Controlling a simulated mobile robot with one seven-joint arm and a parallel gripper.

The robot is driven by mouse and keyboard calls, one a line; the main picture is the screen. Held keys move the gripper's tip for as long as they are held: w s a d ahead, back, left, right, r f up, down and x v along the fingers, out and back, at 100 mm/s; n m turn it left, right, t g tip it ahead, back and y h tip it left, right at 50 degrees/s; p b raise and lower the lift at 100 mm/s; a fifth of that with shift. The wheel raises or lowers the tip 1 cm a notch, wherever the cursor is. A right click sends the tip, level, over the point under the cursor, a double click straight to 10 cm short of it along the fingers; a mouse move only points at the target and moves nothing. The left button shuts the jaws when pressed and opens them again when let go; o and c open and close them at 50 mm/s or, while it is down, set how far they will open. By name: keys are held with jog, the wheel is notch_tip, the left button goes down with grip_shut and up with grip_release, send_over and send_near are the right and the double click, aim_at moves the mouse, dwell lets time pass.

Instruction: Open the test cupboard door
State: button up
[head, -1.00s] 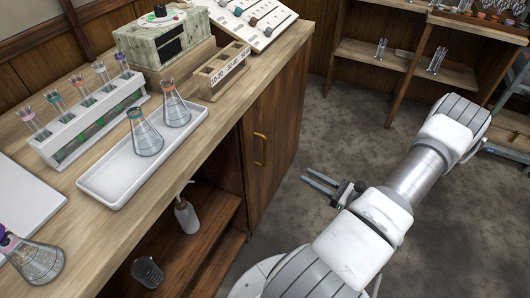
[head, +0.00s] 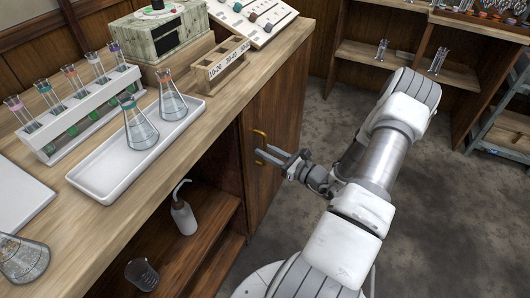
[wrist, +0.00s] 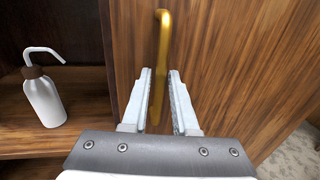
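The test cupboard door (head: 279,124) is a brown wooden panel under the bench, and it looks shut. Its brass bar handle (head: 260,143) stands upright near the door's left edge, partly hidden by my gripper in the head view. My gripper (head: 271,157) is in front of the door, open, fingers pointing at it. In the wrist view, the handle (wrist: 162,60) runs down between the lines of the two open fingers (wrist: 160,74). The fingers are apart from each other and not closed on the handle. I cannot tell whether either finger touches it.
The bench top (head: 100,212) above carries a white tray (head: 84,182) with flasks and a test-tube rack (head: 92,112). The floor right of the door is clear.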

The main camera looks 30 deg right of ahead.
jog(key=shift+w+a, duration=0.1)
jog(key=shift+w, duration=0.25)
grip_shut()
dwell(1.2)
